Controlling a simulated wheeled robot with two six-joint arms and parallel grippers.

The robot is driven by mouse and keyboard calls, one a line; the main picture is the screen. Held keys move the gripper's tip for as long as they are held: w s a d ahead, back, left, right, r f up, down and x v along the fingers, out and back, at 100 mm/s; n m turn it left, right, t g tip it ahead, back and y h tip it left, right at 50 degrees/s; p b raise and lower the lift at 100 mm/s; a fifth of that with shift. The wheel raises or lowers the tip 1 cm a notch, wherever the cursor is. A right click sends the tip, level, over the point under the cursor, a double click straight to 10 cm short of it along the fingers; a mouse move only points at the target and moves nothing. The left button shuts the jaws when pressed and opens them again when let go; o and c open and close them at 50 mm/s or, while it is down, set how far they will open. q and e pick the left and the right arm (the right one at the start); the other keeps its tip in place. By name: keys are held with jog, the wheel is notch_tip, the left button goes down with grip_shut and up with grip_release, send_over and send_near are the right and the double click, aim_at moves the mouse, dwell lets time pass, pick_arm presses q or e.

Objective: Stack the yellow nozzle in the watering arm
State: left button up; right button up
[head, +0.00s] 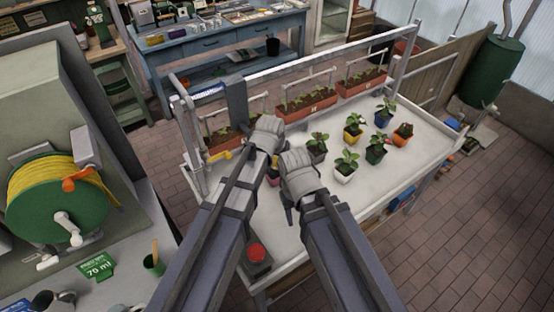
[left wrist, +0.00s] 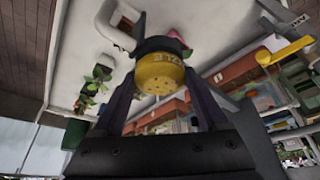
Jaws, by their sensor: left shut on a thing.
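The yellow nozzle (left wrist: 160,74) is a round, perforated head held between the two fingers of my left gripper (left wrist: 163,92) in the left wrist view. In the head view my left gripper (head: 273,160) is over the white table near the planters, and only a little of the nozzle shows beside it. The watering arm appears to be the grey frame with a dark upright (head: 237,103) behind my left gripper; the nozzle's seat on it cannot be made out. My right gripper (head: 288,206) is close to the right of the left one, its fingers mostly hidden.
A yellow lever-like part (head: 220,155) is at the table's left end. Several potted plants stand right of my grippers, including a white pot (head: 344,175). Orange planters (head: 306,106) line the back. A red button box (head: 257,254) is at the front left of the white table (head: 420,150).

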pick_arm(q)
jog(key=shift+f+b, duration=0.3)
jog(key=shift+f, duration=0.05)
jog(key=shift+s+f+b, duration=0.2)
jog(key=shift+s+b, duration=0.1)
jog(key=o, duration=1.4)
jog(key=shift+s, duration=0.1)
jog(key=shift+w+d+r+p, duration=0.1)
jog(key=shift+w+r+p, duration=0.2)
jog(key=shift+r+p, duration=0.45)
jog(key=p+v, duration=1.1)
jog(key=shift+r, duration=0.3)
jog(key=shift+a, duration=0.3)
